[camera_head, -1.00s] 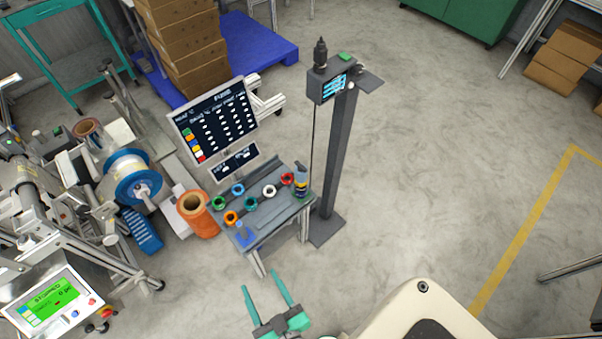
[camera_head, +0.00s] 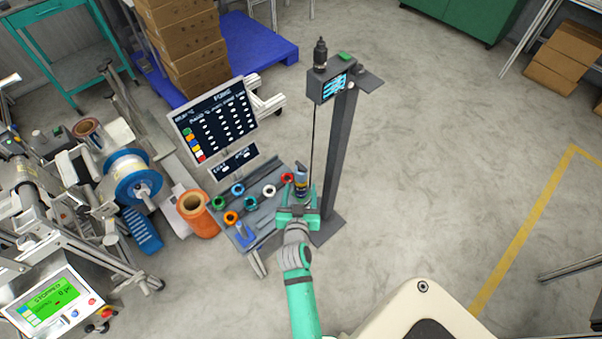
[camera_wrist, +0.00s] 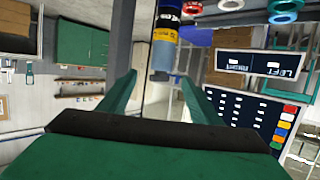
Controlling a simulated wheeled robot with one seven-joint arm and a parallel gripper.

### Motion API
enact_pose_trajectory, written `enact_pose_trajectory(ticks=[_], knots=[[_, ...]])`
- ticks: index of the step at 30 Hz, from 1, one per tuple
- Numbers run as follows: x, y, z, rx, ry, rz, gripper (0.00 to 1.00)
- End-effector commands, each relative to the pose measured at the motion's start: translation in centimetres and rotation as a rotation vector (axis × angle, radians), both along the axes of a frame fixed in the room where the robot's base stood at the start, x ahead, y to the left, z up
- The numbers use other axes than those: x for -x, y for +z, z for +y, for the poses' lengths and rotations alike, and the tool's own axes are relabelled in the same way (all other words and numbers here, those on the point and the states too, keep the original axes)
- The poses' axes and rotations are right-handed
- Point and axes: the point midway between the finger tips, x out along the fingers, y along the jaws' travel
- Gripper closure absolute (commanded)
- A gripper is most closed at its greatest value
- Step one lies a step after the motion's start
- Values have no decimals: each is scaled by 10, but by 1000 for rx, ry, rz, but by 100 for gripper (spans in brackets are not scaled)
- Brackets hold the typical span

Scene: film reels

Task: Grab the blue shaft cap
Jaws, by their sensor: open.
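A small blue piece (camera_head: 244,234) lies at the front left corner of the small grey table (camera_head: 264,235); it looks like the blue shaft cap, but it is too small to be sure. My gripper (camera_head: 299,194) is open at the right end of the table, well to the right of that piece. A blue bottle with a yellow band (camera_head: 301,179) stands just beyond the fingers. In the wrist view, which is upside down, the bottle (camera_wrist: 164,45) shows past and between the spread fingertips (camera_wrist: 160,80). The blue piece cannot be made out there.
Several coloured rings lie on the table, among them a blue ring (camera_head: 237,189), a white ring (camera_head: 269,191) and a red ring (camera_head: 287,178). A dark post (camera_head: 338,150) rises just right of my gripper. A screen (camera_head: 214,124) stands behind the table.

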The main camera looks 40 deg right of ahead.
Motion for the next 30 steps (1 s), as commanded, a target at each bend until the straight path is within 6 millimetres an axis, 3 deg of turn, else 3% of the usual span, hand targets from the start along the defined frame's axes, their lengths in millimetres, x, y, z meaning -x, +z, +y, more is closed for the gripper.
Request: enact_pose_trajectory(ticks=[9, 30], knots=[[-29, -12, -30, 0, -2, -1, 42], [-74, -30, -69, 1, 0, -1, 42]])
